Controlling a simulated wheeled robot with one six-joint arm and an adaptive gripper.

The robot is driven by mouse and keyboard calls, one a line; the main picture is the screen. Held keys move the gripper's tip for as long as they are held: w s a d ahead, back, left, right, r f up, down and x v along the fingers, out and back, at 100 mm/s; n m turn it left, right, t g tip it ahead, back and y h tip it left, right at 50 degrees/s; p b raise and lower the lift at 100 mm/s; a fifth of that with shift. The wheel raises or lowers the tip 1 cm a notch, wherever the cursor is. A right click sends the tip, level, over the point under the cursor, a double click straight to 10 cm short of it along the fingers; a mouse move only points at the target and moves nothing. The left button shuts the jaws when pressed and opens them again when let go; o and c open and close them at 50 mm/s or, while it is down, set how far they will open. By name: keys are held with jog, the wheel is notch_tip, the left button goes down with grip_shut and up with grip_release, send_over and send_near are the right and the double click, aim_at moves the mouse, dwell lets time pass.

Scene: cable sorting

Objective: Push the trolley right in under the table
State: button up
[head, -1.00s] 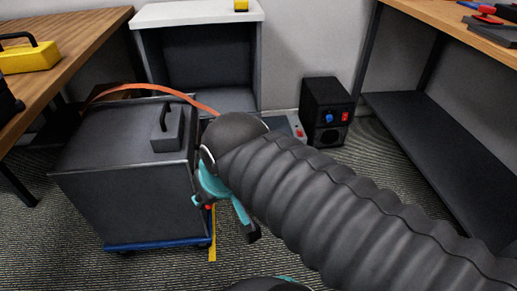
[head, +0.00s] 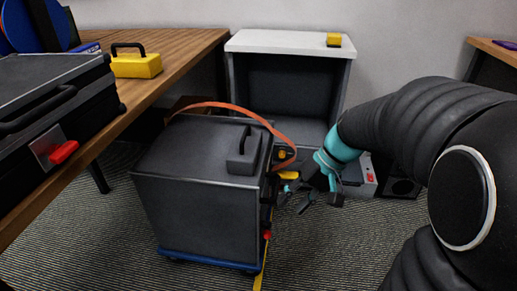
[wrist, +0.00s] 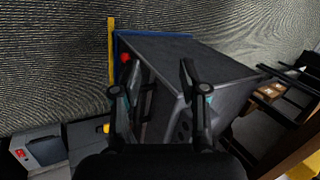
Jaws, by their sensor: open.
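The trolley (head: 200,215) is a dark grey box on a blue base, with a small dark handled block (head: 244,160) on its top. It stands on the carpet to the right of the wooden table (head: 180,50); its body appears clear of the tabletop's edge. My gripper (head: 312,190) is open and empty beside the trolley's right side, where a red knob and yellow part show. In the wrist view the trolley (wrist: 190,60) lies beyond my spread fingers (wrist: 160,90). Whether any finger touches it I cannot tell.
An orange cable (head: 225,104) arches over the trolley's back. A white-topped cabinet (head: 290,42) stands behind. A black case (head: 50,110) and yellow case (head: 137,65) sit on the table. A table leg (head: 98,178) stands left of the trolley. Carpet in front is clear.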

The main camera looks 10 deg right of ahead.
jog(key=w+d+f+m+y, duration=0.1)
jog(key=w+d+f+y, duration=0.45)
jog(key=w, duration=0.45)
jog(key=m+t+y, duration=0.2)
jog(key=t+y, duration=0.1)
jog(key=t, duration=0.2)
send_near(276, 186)
jog(key=x, duration=0.6)
jog(key=f+x, duration=0.1)
jog(key=x, duration=0.3)
jog(key=shift+s+p, duration=0.1)
jog(key=shift+p, duration=0.3)
grip_shut()
